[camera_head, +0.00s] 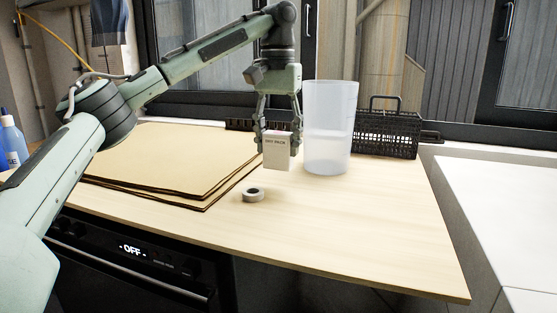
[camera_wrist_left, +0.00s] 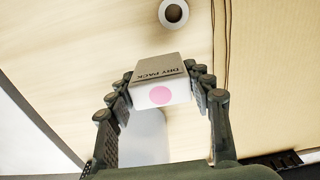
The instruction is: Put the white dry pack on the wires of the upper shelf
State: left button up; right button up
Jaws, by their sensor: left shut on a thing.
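The white dry pack (camera_head: 277,154) is a small white box with dark lettering. My left gripper (camera_head: 278,135) is shut on it from above, near the middle of the counter. In the left wrist view the dry pack (camera_wrist_left: 160,86) sits between the two fingers of the left gripper (camera_wrist_left: 160,98), with a pink dot on the face towards the camera. The oven (camera_head: 140,262) is under the counter, with a display reading OFF. Its inside and the upper shelf are not in view. My right gripper is not in view.
A translucent beaker (camera_head: 330,125) stands just right of the dry pack. A black wire basket (camera_head: 390,135) is behind it. A tape roll (camera_head: 253,194) lies in front, and brown sheets (camera_head: 160,155) lie to the left. The counter's front right (camera_head: 370,230) is clear.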

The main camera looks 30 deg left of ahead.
aim_at(279, 160)
pick_arm(q)
jog(key=shift+w+f, duration=0.2)
jog(key=shift+f, duration=0.25)
notch_tip(279, 160, down, 3)
jog(key=shift+f, duration=0.3)
jog(key=o, duration=0.9)
jog(key=shift+c, duration=0.2)
jog(key=shift+o, duration=1.8)
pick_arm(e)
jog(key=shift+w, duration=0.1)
